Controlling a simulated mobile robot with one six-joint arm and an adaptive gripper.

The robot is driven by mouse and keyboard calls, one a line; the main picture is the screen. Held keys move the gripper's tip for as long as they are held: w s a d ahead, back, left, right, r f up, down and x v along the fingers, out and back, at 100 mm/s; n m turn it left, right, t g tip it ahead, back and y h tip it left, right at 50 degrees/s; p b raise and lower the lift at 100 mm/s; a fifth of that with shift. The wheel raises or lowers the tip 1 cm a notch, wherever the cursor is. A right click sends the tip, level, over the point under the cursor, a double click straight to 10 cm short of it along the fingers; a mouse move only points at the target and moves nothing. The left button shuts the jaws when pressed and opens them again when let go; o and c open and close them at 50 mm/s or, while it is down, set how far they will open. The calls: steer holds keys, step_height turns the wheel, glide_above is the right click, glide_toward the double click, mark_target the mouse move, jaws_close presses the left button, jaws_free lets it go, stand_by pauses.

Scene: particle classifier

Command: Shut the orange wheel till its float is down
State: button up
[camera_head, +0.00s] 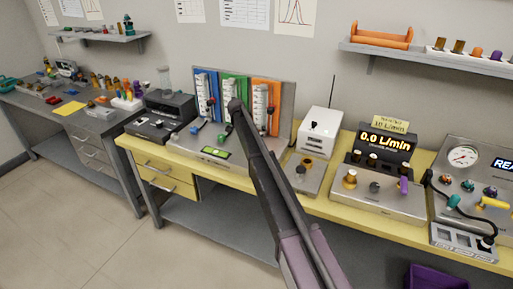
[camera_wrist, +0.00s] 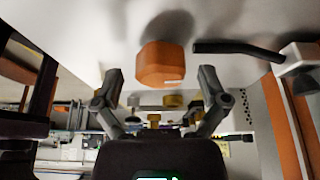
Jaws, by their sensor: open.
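The orange wheel (camera_wrist: 161,64) shows in the wrist view as a faceted orange knob on a pale surface. My gripper (camera_wrist: 160,74) is open, with one finger to each side of the wheel. The wheel appears just beyond the fingertips, with no contact visible. In the head view, the orange flow column (camera_head: 266,92) stands at the right of the flow panel. My arm crosses in front of the panel and hides its wheel. My fingers cannot be made out there. The float is too small to read.
The blue column (camera_head: 205,82) and green column (camera_head: 234,88) stand beside it, with a blue knob (camera_head: 194,130) and a green knob (camera_head: 222,136) below. A white box (camera_head: 320,122) and the flow display (camera_head: 387,142), reading 0.0 L/min, stand to the right.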

steer(key=shift+n, duration=0.4)
